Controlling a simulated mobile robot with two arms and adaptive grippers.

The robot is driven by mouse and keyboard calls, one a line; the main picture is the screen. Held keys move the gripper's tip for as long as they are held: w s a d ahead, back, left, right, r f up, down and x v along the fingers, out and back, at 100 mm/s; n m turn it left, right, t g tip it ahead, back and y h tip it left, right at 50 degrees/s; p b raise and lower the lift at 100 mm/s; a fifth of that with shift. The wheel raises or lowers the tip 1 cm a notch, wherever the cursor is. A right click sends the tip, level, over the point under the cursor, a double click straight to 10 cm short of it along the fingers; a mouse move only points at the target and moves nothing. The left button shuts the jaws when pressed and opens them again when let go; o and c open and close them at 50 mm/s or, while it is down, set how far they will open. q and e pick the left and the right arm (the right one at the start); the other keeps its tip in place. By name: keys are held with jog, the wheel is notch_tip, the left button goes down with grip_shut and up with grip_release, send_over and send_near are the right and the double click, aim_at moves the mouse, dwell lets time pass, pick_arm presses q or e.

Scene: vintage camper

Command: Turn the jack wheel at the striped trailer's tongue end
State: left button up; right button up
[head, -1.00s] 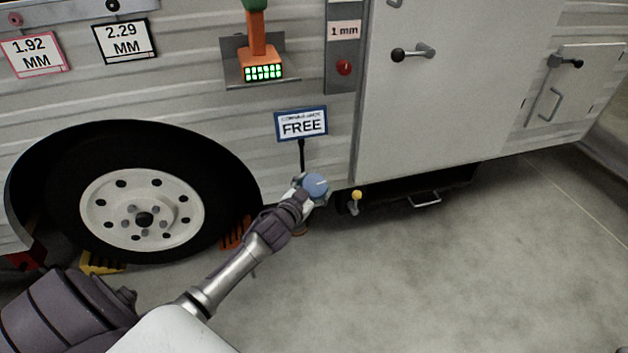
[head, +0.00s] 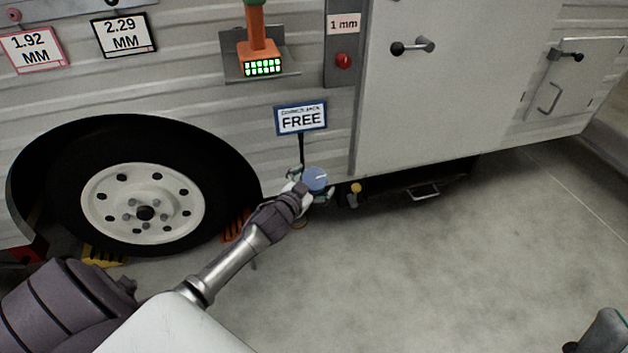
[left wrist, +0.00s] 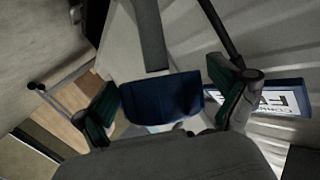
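A round blue knob with a white mark (head: 315,180) sits low at the camper's lower edge, below a sign reading "CORNER JACK FREE" (head: 301,118). It looks like the jack wheel. My left gripper (head: 308,190) is at the knob and partly hidden behind it. In the left wrist view, a blue body (left wrist: 162,97) lies between the two green-padded fingers of the left gripper (left wrist: 165,105), which stand apart with gaps on both sides. A grey piece with green, likely my right gripper (head: 600,335), shows at the bottom right corner, mostly cut off.
A wheel (head: 143,205) with yellow (head: 103,256) and orange chocks stands left of my arm. A yellow-topped valve (head: 355,190) is close right of the knob. A pull-out step (head: 425,192) lies under the door (head: 450,90). The concrete floor at right is open.

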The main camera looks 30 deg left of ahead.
pick_arm(q)
jog(key=shift+s, duration=0.1)
jog(key=s+r, duration=0.2)
jog(key=s, duration=0.9)
jog(key=shift+s+d, duration=0.35)
jog(key=shift+d, duration=0.1)
